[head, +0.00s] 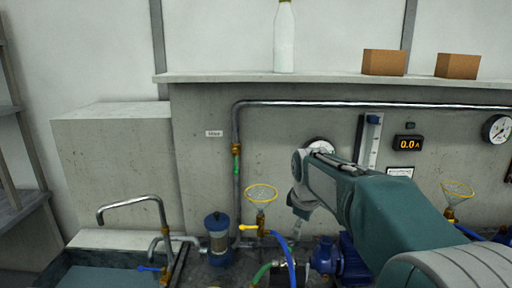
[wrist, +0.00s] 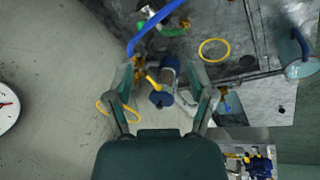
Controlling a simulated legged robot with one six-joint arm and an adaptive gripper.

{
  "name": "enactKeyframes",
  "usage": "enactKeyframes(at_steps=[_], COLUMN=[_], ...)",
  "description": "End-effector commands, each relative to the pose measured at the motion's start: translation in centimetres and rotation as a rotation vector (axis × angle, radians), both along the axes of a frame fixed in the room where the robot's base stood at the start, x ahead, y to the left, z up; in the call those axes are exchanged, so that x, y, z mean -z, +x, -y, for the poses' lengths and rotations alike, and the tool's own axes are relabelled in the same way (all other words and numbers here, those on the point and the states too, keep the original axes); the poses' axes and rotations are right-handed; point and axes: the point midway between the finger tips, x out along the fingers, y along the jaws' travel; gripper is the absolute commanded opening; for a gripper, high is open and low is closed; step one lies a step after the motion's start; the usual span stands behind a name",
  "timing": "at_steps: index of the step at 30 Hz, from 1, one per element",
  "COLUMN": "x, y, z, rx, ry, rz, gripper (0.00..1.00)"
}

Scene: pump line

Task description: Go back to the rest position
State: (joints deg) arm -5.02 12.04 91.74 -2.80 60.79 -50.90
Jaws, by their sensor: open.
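My gripper (wrist: 161,72) is open in the wrist view, its two fingers apart at left and right with nothing held between them. Beyond the gap a blue-capped canister (wrist: 160,98) and a yellow handle show; I cannot tell how far they are from the fingers. In the head view my arm reaches in from the lower right, over the pump line and in front of the grey wall panel. Its wrist is bent downward, and the gripper there is small and mostly hidden.
Below the arm are a blue pump (head: 325,257), a blue-capped filter (head: 217,241) and a yellow-rimmed funnel (head: 261,194). A second funnel (head: 457,189) stands right. The panel carries a pipe (head: 370,104), a 0.0 A display (head: 408,143) and a gauge (head: 496,129). A sink (head: 110,275) is lower left.

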Motion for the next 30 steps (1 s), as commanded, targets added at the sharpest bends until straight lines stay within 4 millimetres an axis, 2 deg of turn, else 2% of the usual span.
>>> enactKeyframes(at_steps=[6, 15, 22, 30], x=[-2.0, -3.2, -3.0, -1.7], y=[-4.8, -11.4, -16.5, -22.2], z=[1.0, 2.1, 2.7, 3.3], rx=[0.147, 0.351, 0.505, 0.685], ry=[0.050, 0.126, 0.191, 0.271], rz=[0.040, 0.088, 0.124, 0.165], gripper=[0.71, 0.71, 0.71, 0.71])
